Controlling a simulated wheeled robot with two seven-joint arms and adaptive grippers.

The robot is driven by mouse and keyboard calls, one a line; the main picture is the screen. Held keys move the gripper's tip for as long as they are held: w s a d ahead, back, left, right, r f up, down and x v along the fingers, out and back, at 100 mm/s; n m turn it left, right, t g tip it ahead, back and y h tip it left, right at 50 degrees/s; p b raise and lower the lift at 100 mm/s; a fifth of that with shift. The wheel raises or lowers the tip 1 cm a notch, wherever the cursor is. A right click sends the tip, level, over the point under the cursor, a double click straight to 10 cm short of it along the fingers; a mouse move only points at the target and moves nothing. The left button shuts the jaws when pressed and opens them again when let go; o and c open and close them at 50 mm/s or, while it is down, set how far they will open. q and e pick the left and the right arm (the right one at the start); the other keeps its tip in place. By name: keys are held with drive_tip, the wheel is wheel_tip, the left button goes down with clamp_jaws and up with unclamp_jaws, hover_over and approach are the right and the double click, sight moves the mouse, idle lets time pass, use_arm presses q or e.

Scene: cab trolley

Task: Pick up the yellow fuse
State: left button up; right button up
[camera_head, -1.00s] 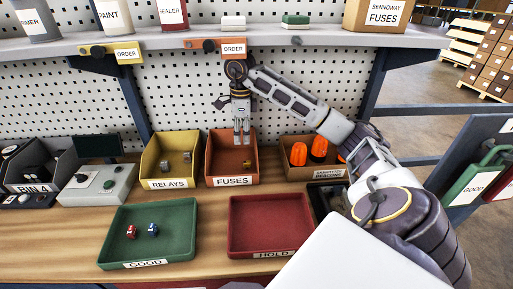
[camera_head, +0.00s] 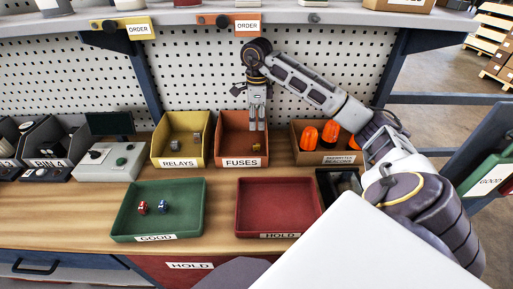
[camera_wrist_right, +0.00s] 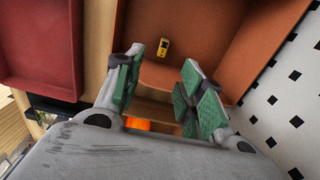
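The yellow fuse (camera_head: 256,149) lies on the floor of the orange FUSES bin (camera_head: 220,133), near its front right. In the right wrist view the fuse (camera_wrist_right: 164,47) shows as a small yellow block with a dark patch, beyond the fingertips. My right gripper (camera_head: 258,129) points down into the bin, above and behind the fuse in the head view. Its green-padded fingers (camera_wrist_right: 163,64) are apart with nothing between them, and the fuse is not touched. My left gripper is not in view.
The yellow RELAYS bin (camera_head: 156,145) stands left of the FUSES bin, and a box of orange beacons (camera_head: 340,157) stands right. A green GOOD tray (camera_head: 185,225) holds a red and a blue piece. The red HOLD tray (camera_head: 275,205) is empty. A shelf (camera_head: 350,22) overhangs behind.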

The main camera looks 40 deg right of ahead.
hover_over(257, 144)
drive_tip(key=shift+s+a+f, duration=0.1)
drive_tip(key=shift+f, duration=1.4)
drive_tip(key=shift+s+a+f, duration=0.1)
drive_tip(key=shift+f, duration=1.35)
drive_tip(key=shift+f, duration=0.1)
drive_tip(key=shift+w+d+f+p, duration=0.1)
drive_tip(key=shift+f+p, duration=0.1)
drive_tip(key=shift+f, duration=0.85)
drive_tip(key=shift+w+d+f+p, duration=0.1)
drive_tip(key=shift+f+p, duration=0.05)
drive_tip(key=shift+f, duration=1.25)
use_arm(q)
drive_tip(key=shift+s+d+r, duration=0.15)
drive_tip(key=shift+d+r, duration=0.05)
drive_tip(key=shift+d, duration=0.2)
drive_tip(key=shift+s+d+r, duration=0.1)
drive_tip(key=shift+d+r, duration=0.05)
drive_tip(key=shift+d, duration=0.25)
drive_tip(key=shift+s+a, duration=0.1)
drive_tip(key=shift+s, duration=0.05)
